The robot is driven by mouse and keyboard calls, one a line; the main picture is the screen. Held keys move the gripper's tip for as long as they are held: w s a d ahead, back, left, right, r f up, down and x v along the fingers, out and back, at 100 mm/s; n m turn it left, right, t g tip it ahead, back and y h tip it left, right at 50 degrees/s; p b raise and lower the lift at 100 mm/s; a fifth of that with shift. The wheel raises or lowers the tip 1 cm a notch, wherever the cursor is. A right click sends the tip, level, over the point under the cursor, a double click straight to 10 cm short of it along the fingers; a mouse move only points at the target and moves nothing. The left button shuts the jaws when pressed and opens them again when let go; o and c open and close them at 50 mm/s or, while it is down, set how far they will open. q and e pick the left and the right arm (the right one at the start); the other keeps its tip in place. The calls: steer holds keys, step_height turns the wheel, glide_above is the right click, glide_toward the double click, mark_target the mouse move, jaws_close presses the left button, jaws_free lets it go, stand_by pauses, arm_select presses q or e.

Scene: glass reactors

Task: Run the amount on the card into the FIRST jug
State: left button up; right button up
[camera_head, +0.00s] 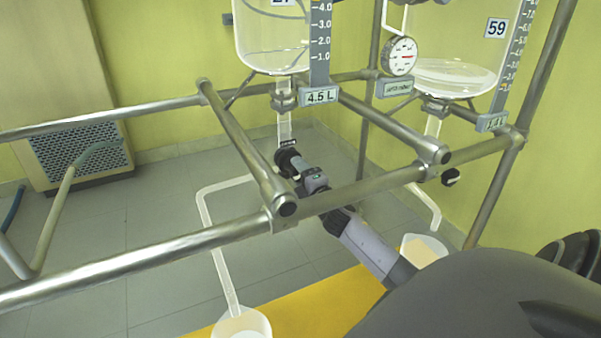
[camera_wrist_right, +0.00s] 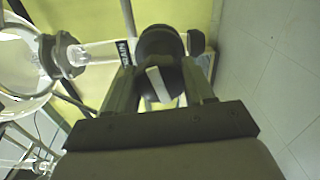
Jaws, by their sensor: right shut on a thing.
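The left glass vessel (camera_head: 272,45) hangs in the frame with a scale (camera_head: 320,40) and a card (camera_head: 320,96) reading 4.5 L. Its liquid level is hard to make out. My right gripper (camera_head: 296,170) is at the drain valve under it. The wrist view shows its fingers (camera_wrist_right: 160,92) shut around the black valve knob (camera_wrist_right: 158,45), which has a white bar mark. A drain label (camera_wrist_right: 125,52) is beside the knob. A clear pipe (camera_head: 218,250) leads down to a jug (camera_head: 242,322), cut by the bottom edge. My left gripper is out of view.
A right vessel (camera_head: 455,78) marked 59 has its own card (camera_head: 491,122), black drain knob (camera_head: 450,177) and a second jug (camera_head: 425,247) below. A dial gauge (camera_head: 400,56) is between the vessels. Metal rails (camera_head: 150,255) cross in front of my right gripper.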

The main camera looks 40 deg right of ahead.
steer(key=shift+m, duration=0.6)
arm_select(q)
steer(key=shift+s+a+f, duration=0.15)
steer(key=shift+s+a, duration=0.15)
arm_select(e)
steer(key=shift+m, duration=0.5)
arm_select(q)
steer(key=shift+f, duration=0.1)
arm_select(e)
steer(key=o, duration=1)
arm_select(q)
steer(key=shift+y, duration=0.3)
arm_select(e)
steer(key=shift+o, duration=0.2)
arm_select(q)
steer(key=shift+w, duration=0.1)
